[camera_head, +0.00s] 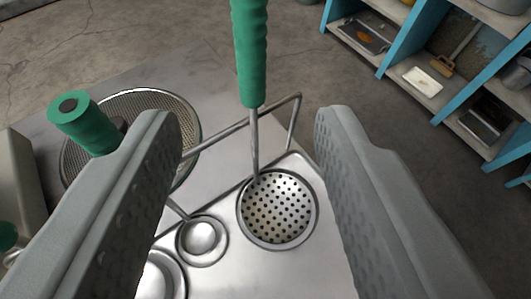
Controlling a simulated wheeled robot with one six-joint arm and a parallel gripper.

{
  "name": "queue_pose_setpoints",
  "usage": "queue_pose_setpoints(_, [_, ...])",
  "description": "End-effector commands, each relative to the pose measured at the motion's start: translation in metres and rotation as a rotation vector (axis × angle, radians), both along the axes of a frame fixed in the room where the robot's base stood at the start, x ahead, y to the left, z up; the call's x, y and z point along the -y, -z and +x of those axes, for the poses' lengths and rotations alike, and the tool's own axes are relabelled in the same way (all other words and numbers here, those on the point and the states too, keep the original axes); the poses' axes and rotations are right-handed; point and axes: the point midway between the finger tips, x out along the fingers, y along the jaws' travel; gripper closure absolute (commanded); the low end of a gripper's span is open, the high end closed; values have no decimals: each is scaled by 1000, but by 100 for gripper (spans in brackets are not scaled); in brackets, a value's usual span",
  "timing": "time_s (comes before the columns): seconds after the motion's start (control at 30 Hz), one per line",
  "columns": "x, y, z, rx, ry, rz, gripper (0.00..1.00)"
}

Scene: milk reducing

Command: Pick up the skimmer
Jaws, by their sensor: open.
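The skimmer has an upright green handle (250,52), a thin metal stem and a round perforated metal head (277,209). It stands against a bent metal rail on a steel surface. My gripper (245,125) is open, with one grey finger on each side of the picture. The skimmer's stem and head show in the gap between the fingers, apart from both of them. The lower parts of the fingers hide some of the steel surface. How far the handle is from the fingertips in depth is hard to tell.
Left of the skimmer, another green handle (85,122) rises near a round mesh strainer (150,97). Small metal ladle bowls (202,240) sit beside the head. The metal rail (295,122) runs behind it. A blue shelf unit (395,50) stands across the floor at upper right.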

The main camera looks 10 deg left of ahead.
Motion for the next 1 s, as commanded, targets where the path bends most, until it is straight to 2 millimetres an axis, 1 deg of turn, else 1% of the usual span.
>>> queue_pose_setpoints(0.03, [-2,4,7,-2,0,-1,55])
queue_pose_setpoints(0.2, [-9,13,29,-2,0,-1,55])
queue_pose_setpoints(0.5, [-21,29,65,-2,0,-1,55])
queue_pose_setpoints(0.63, [-24,32,74,0,0,0,55])
queue_pose_setpoints(0.87, [-26,34,81,1,0,0,55])
queue_pose_setpoints(1.0, [-29,39,91,-2,0,-1,55])
